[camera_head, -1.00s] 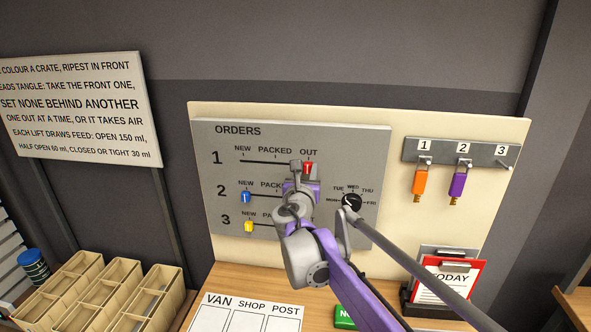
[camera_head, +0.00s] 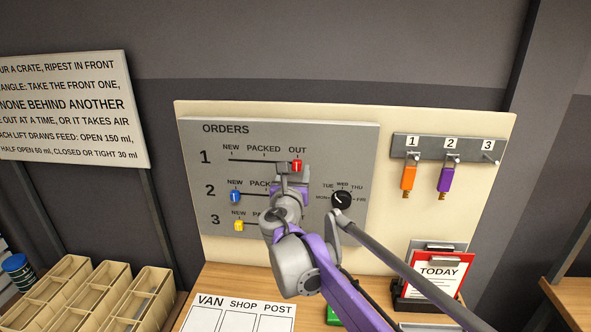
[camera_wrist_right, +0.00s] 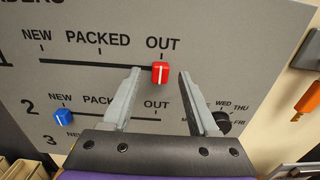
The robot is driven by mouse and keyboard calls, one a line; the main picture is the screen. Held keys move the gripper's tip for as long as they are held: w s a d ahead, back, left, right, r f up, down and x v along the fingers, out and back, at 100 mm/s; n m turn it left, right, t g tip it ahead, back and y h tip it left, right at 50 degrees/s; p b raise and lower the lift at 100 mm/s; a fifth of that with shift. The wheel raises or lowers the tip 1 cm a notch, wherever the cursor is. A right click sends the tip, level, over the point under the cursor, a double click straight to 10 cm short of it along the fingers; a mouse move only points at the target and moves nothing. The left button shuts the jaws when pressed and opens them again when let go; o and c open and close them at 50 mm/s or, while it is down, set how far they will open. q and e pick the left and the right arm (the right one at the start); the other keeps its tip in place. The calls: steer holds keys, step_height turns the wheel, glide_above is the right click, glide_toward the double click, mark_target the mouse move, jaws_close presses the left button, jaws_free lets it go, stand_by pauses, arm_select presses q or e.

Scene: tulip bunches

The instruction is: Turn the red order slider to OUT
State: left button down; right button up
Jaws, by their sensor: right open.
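The red order slider (camera_head: 297,166) sits on row 1 of the grey orders board (camera_head: 355,150), under the OUT label. It also shows in the right wrist view (camera_wrist_right: 161,72), at the right end of its track, directly under OUT. My right gripper (camera_wrist_right: 158,80) is open, with one finger on each side of the slider in that view and a gap to both fingers. In the head view my right gripper (camera_head: 291,168) is at the slider, partly below it. My left gripper is not in view.
Below are the blue slider (camera_head: 235,197) and yellow slider (camera_head: 239,225), both at NEW. A black day dial (camera_head: 341,200) is to the right. Wooden crates (camera_head: 140,295) stand at lower left.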

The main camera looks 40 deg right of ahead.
steer(key=v, duration=0.8)
steer(key=shift+s+a+b, duration=0.25)
steer(key=shift+s+b, duration=0.05)
steer(key=shift+s, duration=0.05)
